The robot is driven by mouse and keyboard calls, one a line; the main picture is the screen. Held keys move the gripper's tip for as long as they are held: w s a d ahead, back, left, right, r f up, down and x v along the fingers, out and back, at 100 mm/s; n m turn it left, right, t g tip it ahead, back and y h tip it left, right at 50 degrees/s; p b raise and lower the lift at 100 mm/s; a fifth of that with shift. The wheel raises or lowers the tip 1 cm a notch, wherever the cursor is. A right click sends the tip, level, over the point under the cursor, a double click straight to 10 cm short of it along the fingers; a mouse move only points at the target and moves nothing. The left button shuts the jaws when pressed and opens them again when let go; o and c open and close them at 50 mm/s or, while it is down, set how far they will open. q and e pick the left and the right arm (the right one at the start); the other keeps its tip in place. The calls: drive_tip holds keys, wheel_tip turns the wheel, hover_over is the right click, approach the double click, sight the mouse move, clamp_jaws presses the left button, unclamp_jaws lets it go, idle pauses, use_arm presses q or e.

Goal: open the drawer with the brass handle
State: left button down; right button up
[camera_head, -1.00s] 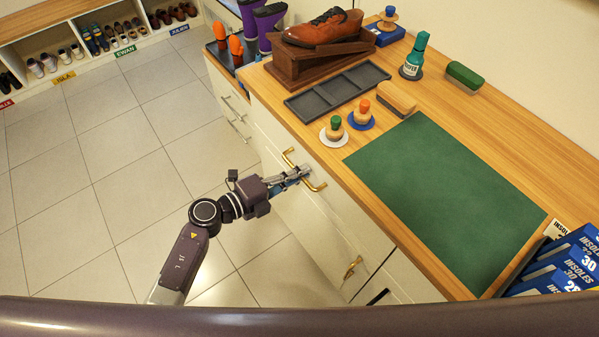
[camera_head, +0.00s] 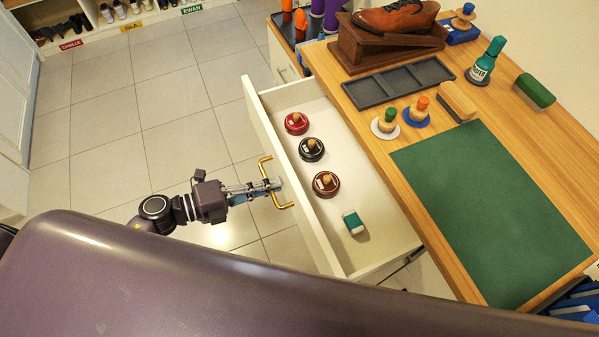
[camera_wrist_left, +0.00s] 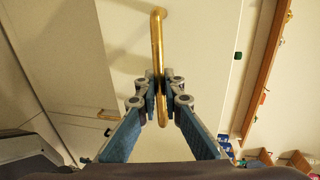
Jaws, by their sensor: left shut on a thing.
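The white drawer (camera_head: 380,225) stands pulled out from under the wooden worktop, toward the left. Inside it lie a red tin (camera_head: 297,123), a black tin (camera_head: 311,149), a brown tin (camera_head: 326,184) and a small green and white block (camera_head: 353,222). The brass handle (camera_head: 264,172) is on the drawer's front face. My left gripper (camera_head: 274,186) is at the handle; in the left wrist view its fingers (camera_wrist_left: 158,98) are closed around the brass bar (camera_wrist_left: 157,50). My right gripper is not in view.
The worktop (camera_head: 400,165) carries a green mat (camera_head: 490,205), a grey tray (camera_head: 400,82), a shoe on a wooden stand (camera_head: 385,45), brushes and a green bottle (camera_head: 486,60). Open tiled floor (camera_head: 170,110) lies left of the drawer. Shoe cubbies line the back.

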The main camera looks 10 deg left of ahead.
use_arm(q)
drive_tip(key=f+v, duration=0.2)
drive_tip(key=v, duration=1)
drive_tip(key=shift+a+f, duration=0.25)
drive_tip(key=shift+s, duration=0.15)
drive_tip(key=c, duration=2.3)
unclamp_jaws()
drive_tip(key=shift+c, duration=0.2)
drive_tip(key=v, duration=1.2)
